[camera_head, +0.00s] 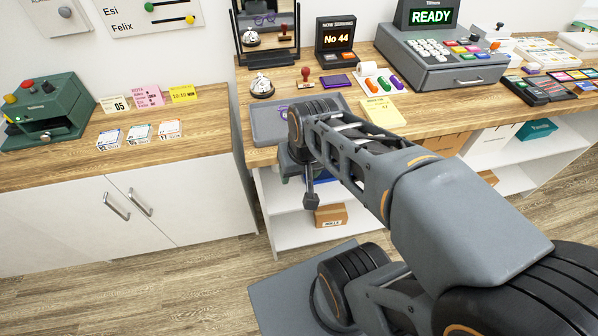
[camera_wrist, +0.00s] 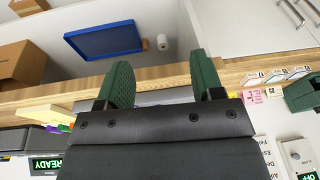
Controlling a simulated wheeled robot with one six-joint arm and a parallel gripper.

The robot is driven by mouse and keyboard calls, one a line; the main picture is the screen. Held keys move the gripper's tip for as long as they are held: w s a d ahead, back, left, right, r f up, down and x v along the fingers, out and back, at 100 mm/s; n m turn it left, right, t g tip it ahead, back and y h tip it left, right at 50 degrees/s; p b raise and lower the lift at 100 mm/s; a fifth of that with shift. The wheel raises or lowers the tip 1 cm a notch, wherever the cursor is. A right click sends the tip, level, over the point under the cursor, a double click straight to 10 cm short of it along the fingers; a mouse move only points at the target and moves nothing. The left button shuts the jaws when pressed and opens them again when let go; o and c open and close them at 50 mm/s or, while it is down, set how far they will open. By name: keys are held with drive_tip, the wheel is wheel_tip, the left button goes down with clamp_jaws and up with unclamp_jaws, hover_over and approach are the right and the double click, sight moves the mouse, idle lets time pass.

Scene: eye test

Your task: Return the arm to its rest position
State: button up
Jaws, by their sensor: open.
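In the wrist view my gripper (camera_wrist: 158,62) shows two green fingers set wide apart with nothing between them. They stand out against the wooden counter edge (camera_wrist: 150,76) and the open shelf space. The fingers are not clear there, as my arm hides much of that area.
A yellow note pad (camera_head: 383,112), a bell (camera_head: 261,86) and a register (camera_head: 440,58) stand on the counter near my arm. A blue tray (camera_wrist: 103,41) and a box (camera_head: 330,214) are below. The floor (camera_head: 215,262) at lower left is clear.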

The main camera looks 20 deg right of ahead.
drive_tip(key=shift+s+a+n+t, duration=0.15)
drive_tip(key=shift+s+n+t, duration=0.15)
drive_tip(key=shift+n, duration=0.4)
wheel_tip(320, 180, up, 6)
drive_tip(key=p, duration=0.5)
drive_tip(key=shift+r+p, duration=0.25)
drive_tip(key=shift+p, duration=0.05)
drive_tip(key=shift+s, duration=0.1)
drive_tip(key=shift+c, duration=0.2)
